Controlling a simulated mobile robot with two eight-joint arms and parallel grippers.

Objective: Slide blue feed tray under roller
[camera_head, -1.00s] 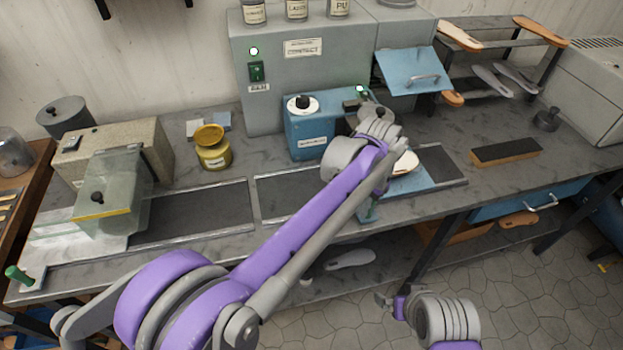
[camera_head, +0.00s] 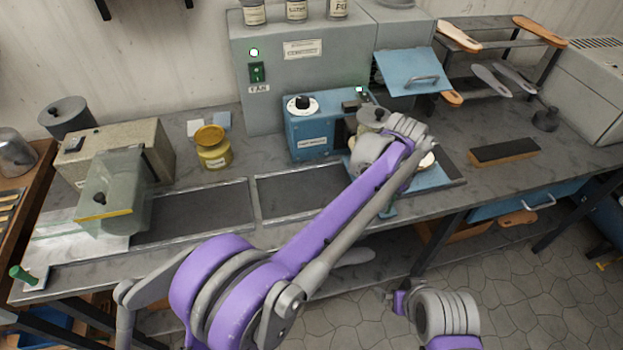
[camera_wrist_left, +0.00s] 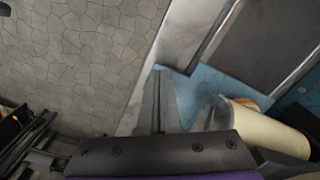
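The blue feed tray (camera_head: 428,180) lies on the bench by the blue roller machine (camera_head: 312,130), with a pale sole (camera_head: 428,160) on it. My left gripper is at the tray's front edge; its fingers are mostly hidden by my wrist in the head view. In the left wrist view its fingers (camera_wrist_left: 160,100) are close together at the edge of the tray (camera_wrist_left: 205,85), seemingly shut on it. There a cream roller (camera_wrist_left: 265,130) lies across the tray, with an orange sole edge beside it. Of my right arm, only the part at the bottom shows clearly; its finger state is unclear.
Dark belt strips (camera_head: 195,212) run along the bench front. A yellow pot (camera_head: 212,148) stands behind them. A glass-covered machine (camera_head: 112,195) is at left. A sanding block (camera_head: 505,151) lies at right, and a sole rack (camera_head: 500,60) stands behind it.

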